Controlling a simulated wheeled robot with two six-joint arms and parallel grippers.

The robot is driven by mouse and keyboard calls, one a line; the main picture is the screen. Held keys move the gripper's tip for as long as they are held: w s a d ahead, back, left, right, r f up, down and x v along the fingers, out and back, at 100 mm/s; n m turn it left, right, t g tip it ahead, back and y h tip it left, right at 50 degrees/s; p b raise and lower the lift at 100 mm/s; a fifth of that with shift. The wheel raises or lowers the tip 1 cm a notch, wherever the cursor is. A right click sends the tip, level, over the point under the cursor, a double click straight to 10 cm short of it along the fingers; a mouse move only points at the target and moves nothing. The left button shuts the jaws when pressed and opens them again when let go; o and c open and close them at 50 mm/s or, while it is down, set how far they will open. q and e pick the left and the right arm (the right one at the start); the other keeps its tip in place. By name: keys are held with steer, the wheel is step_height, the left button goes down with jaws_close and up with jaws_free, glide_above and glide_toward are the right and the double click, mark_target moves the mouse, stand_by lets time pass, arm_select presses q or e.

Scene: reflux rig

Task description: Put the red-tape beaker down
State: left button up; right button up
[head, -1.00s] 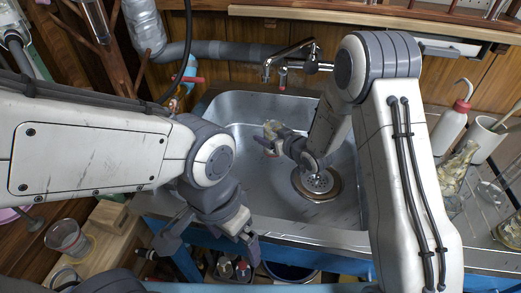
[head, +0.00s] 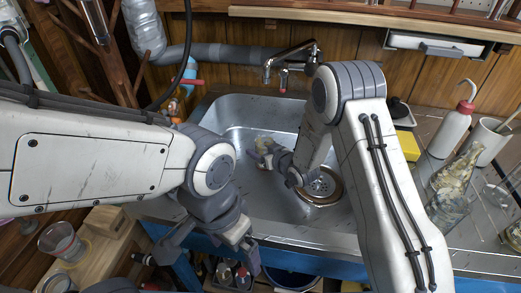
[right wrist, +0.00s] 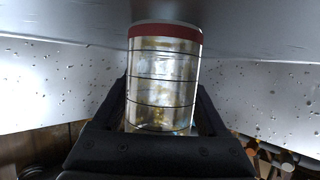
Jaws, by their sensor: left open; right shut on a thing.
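The red-tape beaker (right wrist: 163,85) is a clear glass with dark ring lines, brownish stains and a red band at its far end in the right wrist view. My right gripper (right wrist: 160,118) is shut on it, with a dark finger on each side. In the head view the beaker (head: 264,146) is small and partly hidden by my right gripper (head: 274,154), inside the steel sink (head: 250,112), left of the drain. I cannot tell whether it touches the sink. My left gripper (head: 212,243) is open and empty in front of the sink's front left edge.
A faucet (head: 290,62) stands behind the sink. Right of it are a yellow sponge (head: 408,146), a white wash bottle (head: 452,130), a white mug (head: 487,142) and stained glassware (head: 455,172). A reddish-banded beaker (head: 62,242) stands on wood at the left.

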steer(key=o, duration=1.5)
steer(key=shift+o, duration=0.2)
steer(key=shift+s+r+p, duration=0.1)
steer(key=shift+r+p, duration=0.1)
steer(key=shift+p, duration=0.1)
steer(key=p+v, duration=0.1)
steer(key=v, duration=1.1)
steer(key=shift+p, duration=0.35)
